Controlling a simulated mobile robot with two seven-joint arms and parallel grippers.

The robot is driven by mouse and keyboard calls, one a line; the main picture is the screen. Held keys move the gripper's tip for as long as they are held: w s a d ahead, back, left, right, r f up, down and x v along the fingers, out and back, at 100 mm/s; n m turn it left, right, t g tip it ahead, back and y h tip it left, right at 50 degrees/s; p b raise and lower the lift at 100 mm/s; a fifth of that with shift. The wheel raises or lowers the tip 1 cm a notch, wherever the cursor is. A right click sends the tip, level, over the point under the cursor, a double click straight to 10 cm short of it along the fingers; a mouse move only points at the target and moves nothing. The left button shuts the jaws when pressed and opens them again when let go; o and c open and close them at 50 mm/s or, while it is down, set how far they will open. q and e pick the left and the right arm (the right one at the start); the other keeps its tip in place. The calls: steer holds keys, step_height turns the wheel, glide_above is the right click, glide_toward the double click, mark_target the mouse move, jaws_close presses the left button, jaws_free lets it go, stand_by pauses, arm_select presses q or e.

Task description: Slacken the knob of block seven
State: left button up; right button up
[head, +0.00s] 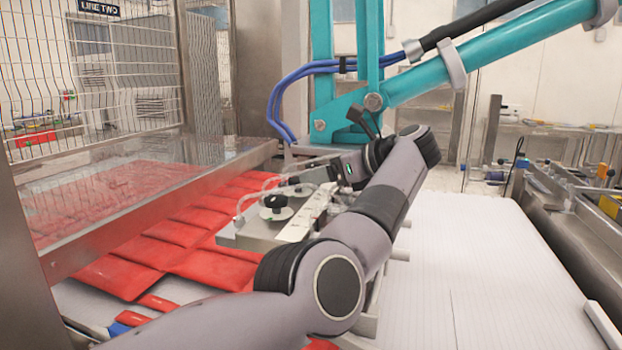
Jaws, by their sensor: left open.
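The vacuum picker head (245,236), a grey metal plate with clear hoses and fittings, hangs over red pouches under the teal arm. A black knob (275,201) on a pale round base stands on its near left part. No block number is readable, so I cannot tell which block this knob belongs to. My left gripper (300,181) reaches in from the right, above and just right of the black knob, pointing left. It is open, and its fingertips are small and partly lost among the fittings. My left forearm hides the right part of the picker. My right gripper is out of view.
Red pouches (172,231) lie in rows at left, partly behind a clear guard with a steel frame (160,212). The teal picker arm (470,62) and blue hoses (283,95) rise behind my wrist. A white ribbed belt (480,265) at right is clear.

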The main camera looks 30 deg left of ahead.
mark_target(297, 179)
arm_select(q)
steer(key=shift+v, duration=1.2)
steer(key=a+m+h, duration=0.2)
steer(key=s+a+m+h, duration=0.1)
steer(key=m+h, duration=0.1)
steer(key=a+r+m+h, duration=0.1)
steer(key=a+m+h, duration=0.1)
steer(key=shift+s+a+m+h, duration=0.3)
steer(key=shift+a+h, duration=0.05)
steer(key=shift+h, duration=0.05)
steer(key=s+a+r+m+t+h, duration=0.1)
steer(key=a+r+m+t+h, duration=0.25)
steer(key=m+h, duration=0.4)
steer(key=shift+m+g+y, duration=0.25)
steer(key=shift+m+y, duration=0.4)
steer(key=shift+d+p+x, duration=0.15)
steer(key=shift+p+x, duration=0.05)
steer(key=shift+x, duration=1.45)
steer(key=shift+d+p+x, duration=0.1)
steer(key=shift+p+x, duration=0.1)
steer(key=shift+x, duration=1.45)
steer(key=c, duration=1.1)
